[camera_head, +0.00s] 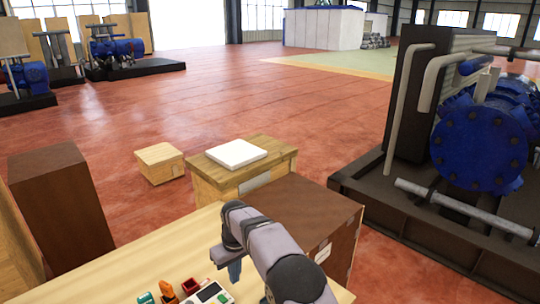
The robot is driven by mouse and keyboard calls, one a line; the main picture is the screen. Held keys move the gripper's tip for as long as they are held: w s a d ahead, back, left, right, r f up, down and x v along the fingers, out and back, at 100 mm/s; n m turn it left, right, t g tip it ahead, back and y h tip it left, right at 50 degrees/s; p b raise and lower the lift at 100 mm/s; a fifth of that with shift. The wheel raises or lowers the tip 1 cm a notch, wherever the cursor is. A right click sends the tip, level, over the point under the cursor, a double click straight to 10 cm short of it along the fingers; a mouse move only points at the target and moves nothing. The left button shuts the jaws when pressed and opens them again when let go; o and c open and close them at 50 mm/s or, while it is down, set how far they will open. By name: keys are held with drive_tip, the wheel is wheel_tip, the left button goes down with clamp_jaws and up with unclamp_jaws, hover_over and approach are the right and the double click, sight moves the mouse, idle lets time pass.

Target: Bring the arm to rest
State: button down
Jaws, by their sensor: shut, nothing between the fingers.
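My arm reaches in from the bottom edge over the light wooden table (125,272). My gripper (235,271) hangs below the arm's far end and shows only as a small blue-grey piece, pointing down. It is shut and holds nothing that I can see. It is just right of a small white device with a dark screen (208,292). I cannot tell its exact height above the table.
An orange part (167,290), a red part (190,286) and a green part (146,298) are at the table's near edge. Beyond it stand a dark brown box (310,212) and a wooden crate (228,181) bearing a white slab (236,154). Blue machinery (485,140) is at right.

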drive_tip(key=s+d+m+b, duration=0.2)
drive_tip(key=s+d, duration=0.4)
drive_tip(key=d, duration=0.3)
drive_tip(key=s+d+m+b, duration=0.2)
drive_tip(key=s+d, duration=0.3)
drive_tip(key=d, duration=0.3)
drive_tip(key=s+d+f+m+b, duration=0.1)
drive_tip(key=s+d, duration=0.2)
drive_tip(key=s, duration=0.3)
drive_tip(key=s+d+f+m+b, duration=0.1)
drive_tip(key=s+d+f, duration=0.1)
drive_tip(key=s, duration=0.5)
drive_tip(key=s+d+f+m+g+h+b, duration=0.1)
drive_tip(key=s+d, duration=0.3)
drive_tip(key=s, duration=0.3)
drive_tip(key=shift+d+f+m, duration=0.35)
drive_tip(key=shift+f+m, duration=0.05)
